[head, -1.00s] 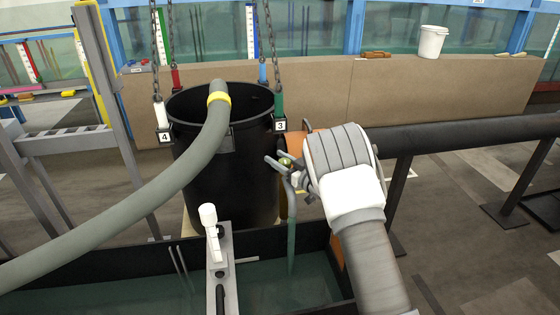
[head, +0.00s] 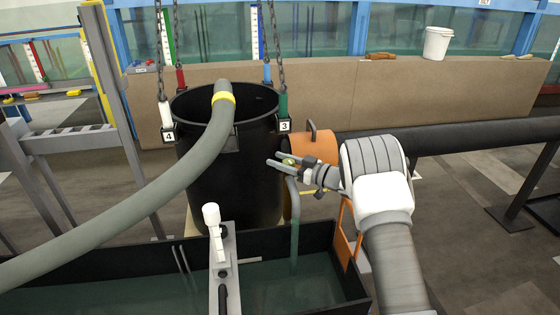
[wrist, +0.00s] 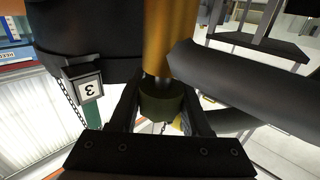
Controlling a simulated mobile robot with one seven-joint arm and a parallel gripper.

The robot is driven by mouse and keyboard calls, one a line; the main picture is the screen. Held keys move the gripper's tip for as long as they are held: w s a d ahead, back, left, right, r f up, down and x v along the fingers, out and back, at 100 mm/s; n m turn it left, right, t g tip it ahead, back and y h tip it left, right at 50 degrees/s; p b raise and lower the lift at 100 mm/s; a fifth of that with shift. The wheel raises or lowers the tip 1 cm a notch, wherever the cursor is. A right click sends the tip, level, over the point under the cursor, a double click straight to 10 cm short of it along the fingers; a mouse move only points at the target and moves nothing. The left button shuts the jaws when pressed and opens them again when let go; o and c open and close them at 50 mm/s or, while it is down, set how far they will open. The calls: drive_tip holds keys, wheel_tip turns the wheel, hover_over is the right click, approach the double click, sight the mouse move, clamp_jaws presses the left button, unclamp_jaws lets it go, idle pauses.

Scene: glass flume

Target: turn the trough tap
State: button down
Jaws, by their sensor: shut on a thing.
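The trough tap shows in the head view as a small green-brass knob (head: 289,161) above a curved grey spout pipe (head: 294,205). The pipe reaches down into the dark-walled trough (head: 322,237), which holds greenish water. My gripper (head: 276,159) comes in from the right, with its fingers around the knob, beside the black bin. In the wrist view the knob (wrist: 160,104) is a dark olive cylinder between my two fingers, under an orange-brown body (wrist: 168,45). My gripper is shut on it. I cannot tell whether water is running from the spout.
A black bin (head: 225,185) hangs on chains behind the trough, with a grey hose (head: 150,205) entering it. An orange cylinder (head: 312,148) and dark pipe (head: 450,136) lie behind my wrist. A white-topped fitting (head: 213,222) stands on the trough's crossbar.

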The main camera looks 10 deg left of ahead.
sight(294, 165)
drive_tip(key=shift+c, duration=1.9)
unclamp_jaws()
drive_tip(key=p+v, duration=0.1)
drive_tip(key=v, duration=0.6)
drive_tip(key=shift+s+d, duration=0.15)
drive_tip(key=shift+d, duration=0.05)
